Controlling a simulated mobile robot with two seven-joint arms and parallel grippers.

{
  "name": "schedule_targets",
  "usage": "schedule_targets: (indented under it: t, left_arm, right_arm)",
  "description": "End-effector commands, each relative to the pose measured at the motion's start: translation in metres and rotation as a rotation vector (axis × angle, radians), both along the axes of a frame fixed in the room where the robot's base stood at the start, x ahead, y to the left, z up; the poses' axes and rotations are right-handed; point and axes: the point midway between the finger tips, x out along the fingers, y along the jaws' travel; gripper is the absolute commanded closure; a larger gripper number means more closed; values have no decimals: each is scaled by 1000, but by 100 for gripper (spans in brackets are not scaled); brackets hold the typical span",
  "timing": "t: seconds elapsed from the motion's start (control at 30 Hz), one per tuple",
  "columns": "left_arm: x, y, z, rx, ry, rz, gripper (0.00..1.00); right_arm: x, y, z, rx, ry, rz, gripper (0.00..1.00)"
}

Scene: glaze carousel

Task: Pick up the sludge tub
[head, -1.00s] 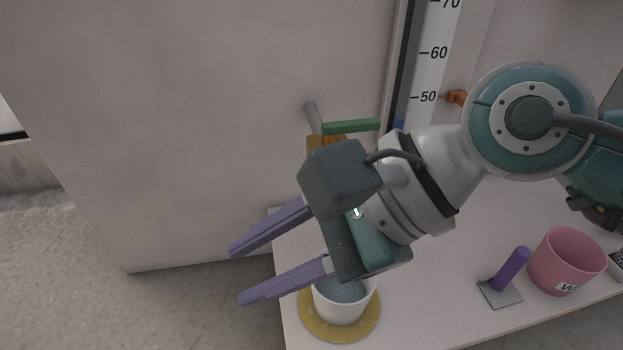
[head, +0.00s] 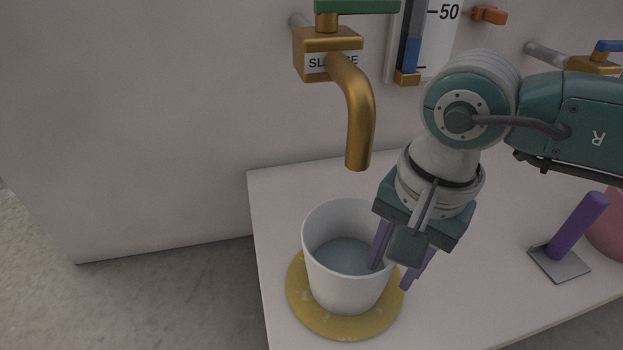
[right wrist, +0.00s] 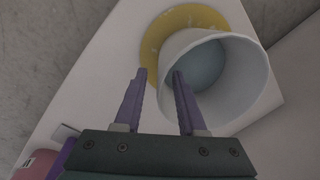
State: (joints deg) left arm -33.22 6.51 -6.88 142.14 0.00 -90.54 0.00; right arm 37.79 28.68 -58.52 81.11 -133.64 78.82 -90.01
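The white tub (head: 330,278), taken as the sludge tub, stands upright on a round yellow mat (head: 300,312) and holds grey-blue liquid (head: 343,255). It also shows in the right wrist view (right wrist: 250,85). My right gripper (head: 392,277) points down at the tub's right rim. One purple finger is over the inside of the tub, the other outside, with a gap between them. In the right wrist view the fingers (right wrist: 159,73) are apart, the rim lying between them. Whether either touches the wall I cannot tell. My left gripper is not in view.
A brass tap (head: 358,120), its label partly hidden, hangs from the wall above and behind the tub. A purple-handled tool (head: 575,228) and a pink tub (head: 608,235) stand to the right. The table's (head: 270,205) left edge is near the mat.

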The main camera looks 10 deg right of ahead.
Motion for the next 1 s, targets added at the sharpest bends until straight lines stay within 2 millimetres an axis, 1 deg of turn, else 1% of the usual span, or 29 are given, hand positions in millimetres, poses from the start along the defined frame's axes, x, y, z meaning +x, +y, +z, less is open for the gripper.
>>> schedule_targets:
  t: [0.03, 0.2, 0.3, 0.37, 0.57, 0.67, 0.93, 1.0]
  left_arm:
    - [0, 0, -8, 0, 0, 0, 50]
    - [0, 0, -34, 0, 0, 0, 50]
    - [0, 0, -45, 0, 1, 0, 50]
    - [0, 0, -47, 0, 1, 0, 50]
    - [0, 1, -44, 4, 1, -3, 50]
    - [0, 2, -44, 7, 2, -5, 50]
    - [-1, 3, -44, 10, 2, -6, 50]
    - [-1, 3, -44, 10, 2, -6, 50]
  right_arm:
    - [0, 1, -8, 1, 1, 0, 60]
    - [0, 4, -34, 2, 2, 0, 60]
    - [1, 6, -47, 3, 1, -1, 60]
    - [2, 6, -50, 2, 1, -1, 60]
    - [2, 5, -47, 1, 0, 0, 60]
    - [2, 5, -47, 2, 1, 0, 69]
    - [2, 5, -47, 2, 1, -1, 100]
    - [2, 5, -47, 2, 1, -1, 100]
